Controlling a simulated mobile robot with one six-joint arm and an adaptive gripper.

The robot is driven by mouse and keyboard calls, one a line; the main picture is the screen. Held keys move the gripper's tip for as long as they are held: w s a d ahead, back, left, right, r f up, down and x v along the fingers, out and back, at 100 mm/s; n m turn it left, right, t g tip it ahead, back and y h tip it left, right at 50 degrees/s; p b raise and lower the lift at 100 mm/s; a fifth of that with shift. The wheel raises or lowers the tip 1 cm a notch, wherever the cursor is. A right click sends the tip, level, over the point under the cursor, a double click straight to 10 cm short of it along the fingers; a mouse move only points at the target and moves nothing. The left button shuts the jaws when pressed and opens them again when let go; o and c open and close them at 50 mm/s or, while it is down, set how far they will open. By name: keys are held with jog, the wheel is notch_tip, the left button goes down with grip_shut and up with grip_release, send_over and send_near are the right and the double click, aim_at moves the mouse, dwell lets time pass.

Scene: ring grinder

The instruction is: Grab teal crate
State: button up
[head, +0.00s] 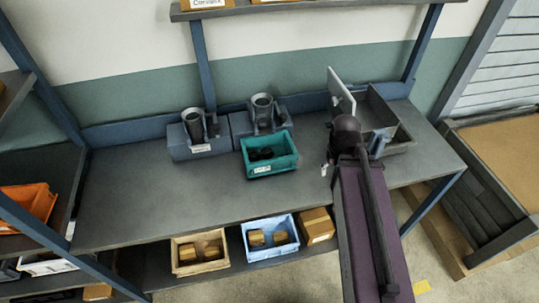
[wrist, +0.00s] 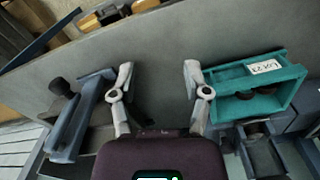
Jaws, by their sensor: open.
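The teal crate (head: 279,168) stands upright on the grey bench top, in front of two grey fixtures, with dark parts inside. It also shows in the wrist view (wrist: 236,110), at the right, with a white label on its near side. My gripper (wrist: 157,75) is open and empty, its two fingers spread wide over bare bench. The crate lies just beyond the right finger in the wrist view, not between the fingers. In the head view my arm hides most of the gripper; a fingertip shows to the right of the crate.
Two grey fixtures with dark cylinders (head: 194,127) stand behind the crate. The bench top (head: 140,195) is clear at left. Beige (head: 188,268) and blue (head: 271,251) bins sit on the lower shelf.

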jog(key=w+a+r+n+p, duration=0.1)
jog(key=w+a, duration=0.2)
jog(key=w, duration=0.4)
notch_tip(320, 180, up, 2)
jog(key=n+p, duration=0.2)
send_over(291, 142)
jog(key=shift+a+r, duration=0.1)
notch_tip(291, 142, down, 9)
jog(key=b, duration=0.8)
jog(key=shift+r+b, duration=0.15)
jog(key=shift+b, duration=0.15)
jog(key=shift+f+b, duration=2.6)
grip_shut()
